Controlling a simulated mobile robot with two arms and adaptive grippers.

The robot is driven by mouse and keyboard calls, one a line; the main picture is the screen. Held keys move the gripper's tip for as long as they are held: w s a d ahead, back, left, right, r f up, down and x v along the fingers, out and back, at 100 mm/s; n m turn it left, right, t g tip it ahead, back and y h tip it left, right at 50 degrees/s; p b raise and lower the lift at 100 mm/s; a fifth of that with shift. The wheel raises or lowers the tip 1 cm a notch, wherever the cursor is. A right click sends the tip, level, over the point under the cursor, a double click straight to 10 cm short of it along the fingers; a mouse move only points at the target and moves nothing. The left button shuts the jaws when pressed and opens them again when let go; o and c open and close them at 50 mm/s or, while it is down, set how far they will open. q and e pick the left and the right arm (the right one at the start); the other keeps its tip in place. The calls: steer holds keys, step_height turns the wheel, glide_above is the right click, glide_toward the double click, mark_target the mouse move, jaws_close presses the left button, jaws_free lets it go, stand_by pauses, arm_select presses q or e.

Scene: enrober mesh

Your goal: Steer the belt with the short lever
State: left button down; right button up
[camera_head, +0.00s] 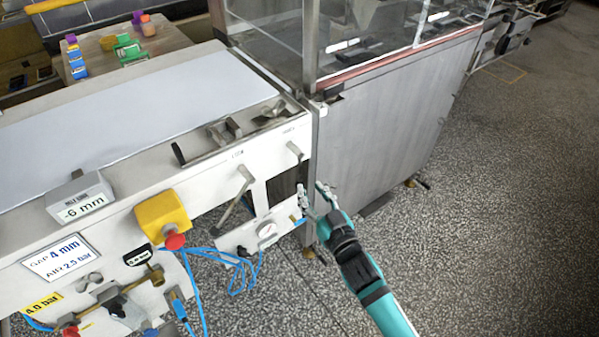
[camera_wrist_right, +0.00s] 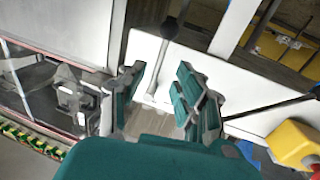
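The short lever (camera_head: 294,151) is a small grey handle on the white front panel, near the panel's right end. In the right wrist view a grey lever with a dark end (camera_wrist_right: 186,55) lies beyond the gap between my fingers. My right gripper (camera_head: 313,193) is in front of the panel's right end, lower in the picture than the short lever and apart from it. In the wrist view its fingers (camera_wrist_right: 158,98) are spread and empty. A longer lever (camera_head: 236,195) hangs to the left. The white belt (camera_head: 110,105) runs along the top. My left gripper is not in view.
A display (camera_head: 82,202) reads -6 mm. A yellow box with a red button (camera_head: 163,215) sticks out of the panel. Blue hoses (camera_head: 240,275) hang below. A glass-topped metal enclosure (camera_head: 385,140) stands to the right. The speckled floor (camera_head: 480,230) is clear at right.

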mark_target(300, 181)
steer(key=x, duration=0.7)
steer(key=shift+w+a, duration=0.1)
jaws_close()
stand_by(0.3)
